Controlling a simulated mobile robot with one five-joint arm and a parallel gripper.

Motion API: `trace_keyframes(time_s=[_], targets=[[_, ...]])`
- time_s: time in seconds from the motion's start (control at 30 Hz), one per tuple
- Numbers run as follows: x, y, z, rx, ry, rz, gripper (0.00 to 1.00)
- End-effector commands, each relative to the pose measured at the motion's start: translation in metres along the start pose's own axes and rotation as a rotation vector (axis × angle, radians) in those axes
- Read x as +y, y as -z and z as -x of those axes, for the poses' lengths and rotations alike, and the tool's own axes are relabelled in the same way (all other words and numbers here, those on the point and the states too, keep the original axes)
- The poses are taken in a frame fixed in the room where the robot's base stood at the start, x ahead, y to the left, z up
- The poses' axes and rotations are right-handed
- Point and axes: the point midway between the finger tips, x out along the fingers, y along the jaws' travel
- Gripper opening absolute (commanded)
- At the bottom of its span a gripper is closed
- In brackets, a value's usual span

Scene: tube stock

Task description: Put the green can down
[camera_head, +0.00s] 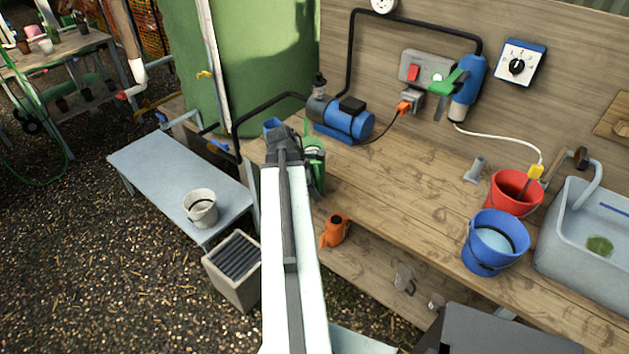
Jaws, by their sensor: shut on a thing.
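The green can (315,168) shows just right of the end of my arm, by the left end of the wooden bench. My arm hides its left side. My gripper (287,150) is shut on it; the fingers are mostly hidden behind the arm. I cannot tell whether the can touches the bench top or hangs in front of its edge.
A blue pump (345,122) stands just behind the can. The bench top (405,170) is clear in the middle. A red bucket (512,197) and blue bucket (492,247) stand to the right. A low grey table (160,170) holds a pale bucket (201,211).

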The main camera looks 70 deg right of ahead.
Motion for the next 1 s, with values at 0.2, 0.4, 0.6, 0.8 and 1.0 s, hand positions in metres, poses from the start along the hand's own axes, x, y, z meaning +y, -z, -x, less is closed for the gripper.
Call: trace_keyframes(time_s=[0.2, 0.4, 0.6, 0.8, 1.0], targets=[[0.058, -0.013, -0.015, -0.002, -0.002, -0.002, 0.0], [0.104, -0.024, -0.028, -0.001, -0.003, -0.001, 0.0], [0.123, -0.03, -0.033, -0.001, -0.003, 0.0, 0.0], [0.126, -0.031, -0.033, -0.001, -0.004, 0.0, 0.0], [0.13, -0.024, -0.056, -0.001, -0.004, 0.001, 0.0]])
